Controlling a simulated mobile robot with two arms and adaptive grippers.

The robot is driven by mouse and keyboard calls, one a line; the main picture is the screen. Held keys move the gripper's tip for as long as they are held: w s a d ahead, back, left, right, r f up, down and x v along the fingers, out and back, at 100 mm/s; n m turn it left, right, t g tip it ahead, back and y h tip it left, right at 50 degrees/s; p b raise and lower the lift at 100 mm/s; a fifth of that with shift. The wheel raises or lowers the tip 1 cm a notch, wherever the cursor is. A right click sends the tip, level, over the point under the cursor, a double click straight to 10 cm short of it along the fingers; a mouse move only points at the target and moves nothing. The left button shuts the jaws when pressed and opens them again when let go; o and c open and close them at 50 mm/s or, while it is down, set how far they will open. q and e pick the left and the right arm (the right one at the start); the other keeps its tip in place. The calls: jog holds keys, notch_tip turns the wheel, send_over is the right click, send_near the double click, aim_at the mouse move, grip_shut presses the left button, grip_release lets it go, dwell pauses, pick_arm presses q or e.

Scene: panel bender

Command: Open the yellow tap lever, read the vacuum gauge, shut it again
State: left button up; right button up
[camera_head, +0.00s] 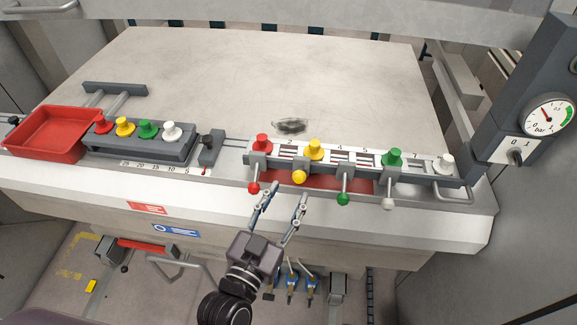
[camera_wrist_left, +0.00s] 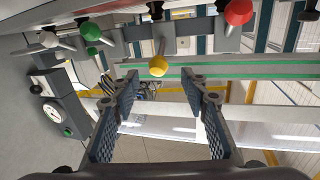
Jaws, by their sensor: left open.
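The yellow tap lever (camera_head: 300,177) ends in a yellow ball on the front of the valve rail, below a yellow knob (camera_head: 314,149). Its ball also shows in the left wrist view (camera_wrist_left: 158,66), just beyond and between the fingertips. My left gripper (camera_head: 286,197) is open and empty, with its fingers pointing up toward the rail, just short of the ball. The open fingers frame the left wrist view (camera_wrist_left: 160,88). The gauge (camera_head: 549,114), marked bar, is on the grey post at right, its red needle pointing up-left. My right gripper is not in view.
Red (camera_head: 254,188), green (camera_head: 344,199) and white (camera_head: 388,204) ball levers flank the yellow one closely. A switch (camera_head: 516,157) sits below the gauge. A red tray (camera_head: 48,133) and a row of coloured knobs stand at left. The grey table top (camera_head: 220,75) behind is mostly clear.

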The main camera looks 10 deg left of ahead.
aim_at(296, 181)
pick_arm(q)
jog(key=shift+w+d+r, duration=0.15)
jog(key=shift+w+r, duration=0.05)
jog(key=shift+w, duration=0.25)
jog(key=p+x, duration=0.2)
jog(key=x, duration=0.4)
jog(key=shift+f, duration=0.15)
jog(key=shift+w+d, duration=0.1)
jog(key=shift+w, duration=0.05)
jog(key=c, duration=0.9)
grip_shut()
